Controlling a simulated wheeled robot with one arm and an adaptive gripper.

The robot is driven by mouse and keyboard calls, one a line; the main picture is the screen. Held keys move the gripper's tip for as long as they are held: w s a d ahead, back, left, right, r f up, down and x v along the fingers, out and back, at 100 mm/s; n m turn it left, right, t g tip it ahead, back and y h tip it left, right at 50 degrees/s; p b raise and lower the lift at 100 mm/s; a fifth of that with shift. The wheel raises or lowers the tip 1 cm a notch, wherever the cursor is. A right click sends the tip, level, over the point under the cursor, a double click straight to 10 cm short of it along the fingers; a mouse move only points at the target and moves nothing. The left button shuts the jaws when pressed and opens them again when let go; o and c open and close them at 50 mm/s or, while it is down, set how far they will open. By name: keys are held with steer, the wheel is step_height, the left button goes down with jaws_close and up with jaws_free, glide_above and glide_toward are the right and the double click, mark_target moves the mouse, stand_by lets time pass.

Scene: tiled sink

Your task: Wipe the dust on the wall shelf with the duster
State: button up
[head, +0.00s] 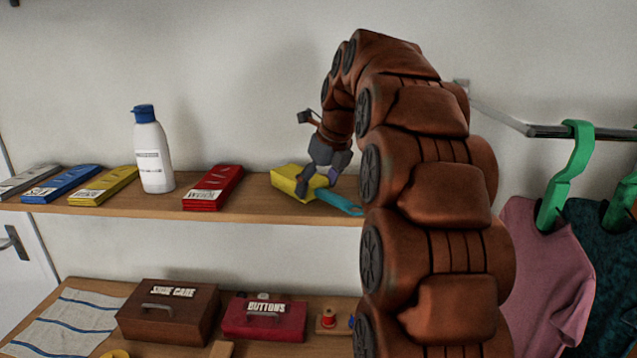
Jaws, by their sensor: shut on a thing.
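The duster has a yellow head and a teal handle; its yellow head (287,177) rests on or just above the wall shelf, right of the red packets. My gripper (312,190) is shut on the duster, close to where the head meets the handle. The duster's teal handle (340,202) points right toward the shelf's front edge. The wall shelf (262,206) is a wooden board along the white wall. I cannot make out any dust on it. My arm hides the shelf's right end.
On the shelf stand a white bottle with a blue cap (153,155), red packets (212,190), and yellow (104,187), blue (61,184) and grey packets (27,180). Below are a brown box (168,312) and a red box (262,320). Clothes hang at right on a green hanger (567,180).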

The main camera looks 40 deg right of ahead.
mark_target(310, 214)
steer(key=shift+s+a, duration=0.1)
steer(key=shift+s+a+f, duration=0.1)
steer(key=shift+s+a, duration=1.1)
steer(key=shift+s, duration=0.15)
steer(key=shift+s+a+f, duration=0.1)
steer(key=shift+s+a, duration=1.05)
steer(key=shift+s, duration=0.2)
steer(key=shift+r, duration=0.1)
steer(key=shift+c, duration=0.5)
steer(key=shift+w+d+r+p, duration=0.1)
steer(key=shift+w+d+p, duration=0.3)
steer(key=shift+w+d, duration=1.15)
steer(key=shift+w, duration=0.2)
steer(key=shift+w+d, duration=0.9)
steer(key=shift+w, duration=0.15)
steer(key=shift+r, duration=2.9)
